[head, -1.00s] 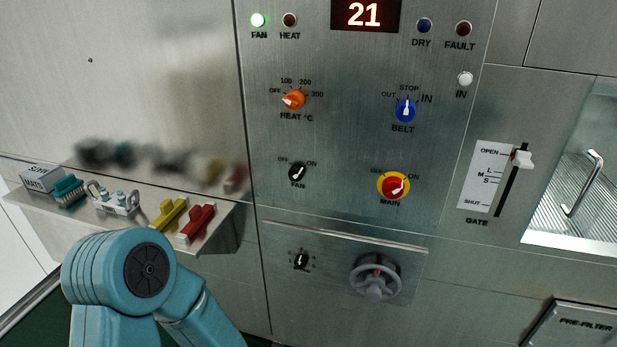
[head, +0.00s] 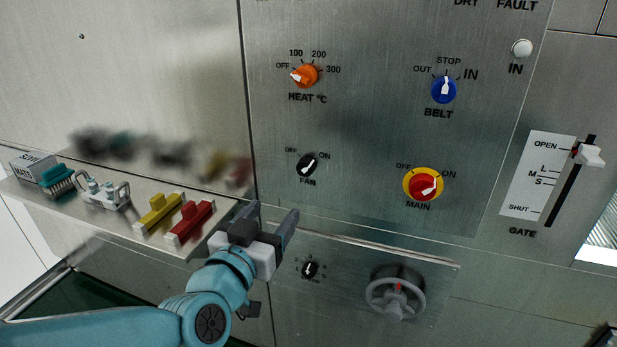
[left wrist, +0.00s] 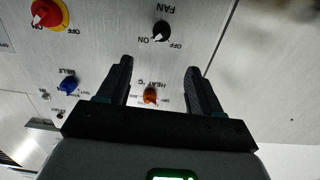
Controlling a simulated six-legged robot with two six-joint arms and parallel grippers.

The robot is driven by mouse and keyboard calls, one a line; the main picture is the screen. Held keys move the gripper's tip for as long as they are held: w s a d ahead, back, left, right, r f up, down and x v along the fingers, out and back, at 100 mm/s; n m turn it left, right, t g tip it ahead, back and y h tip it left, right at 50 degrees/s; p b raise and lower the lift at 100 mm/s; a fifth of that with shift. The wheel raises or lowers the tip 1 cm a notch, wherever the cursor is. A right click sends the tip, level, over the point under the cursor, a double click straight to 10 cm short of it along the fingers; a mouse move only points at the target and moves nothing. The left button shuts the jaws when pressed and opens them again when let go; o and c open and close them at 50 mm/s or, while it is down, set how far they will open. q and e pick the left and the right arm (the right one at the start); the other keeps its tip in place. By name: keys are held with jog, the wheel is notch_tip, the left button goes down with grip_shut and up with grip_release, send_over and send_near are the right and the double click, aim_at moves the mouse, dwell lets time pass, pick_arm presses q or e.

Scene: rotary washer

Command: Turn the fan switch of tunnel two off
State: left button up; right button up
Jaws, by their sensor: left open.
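The black fan switch (head: 307,165) is a small round knob on the steel panel, labelled FAN with OFF at left and ON at right. Its white mark points toward ON. It also shows in the left wrist view (left wrist: 161,31), upside down, ahead of the fingers, with its mark toward ON. My left gripper (head: 272,210) is open and empty, below and left of the switch in the head view, apart from it. Its two dark fingers also show in the left wrist view (left wrist: 160,66). No tunnel number is readable. My right gripper is not in view.
The orange heat knob (head: 305,75), blue belt knob (head: 444,89) and red-yellow main switch (head: 423,185) surround the fan switch. A small lower knob (head: 310,268) and grey handwheel (head: 396,292) sit below a ledge. A shelf (head: 110,210) with brushes and blocks juts out at left.

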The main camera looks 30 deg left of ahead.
pick_arm(q)
jog(key=p, duration=0.2)
send_near(303, 170)
jog(key=x, duration=0.8)
jog(key=shift+w+a, duration=0.2)
jog(key=shift+w, duration=0.55)
jog(key=shift+s, duration=0.1)
jog(key=shift+c, duration=0.9)
jog(key=c, duration=0.8)
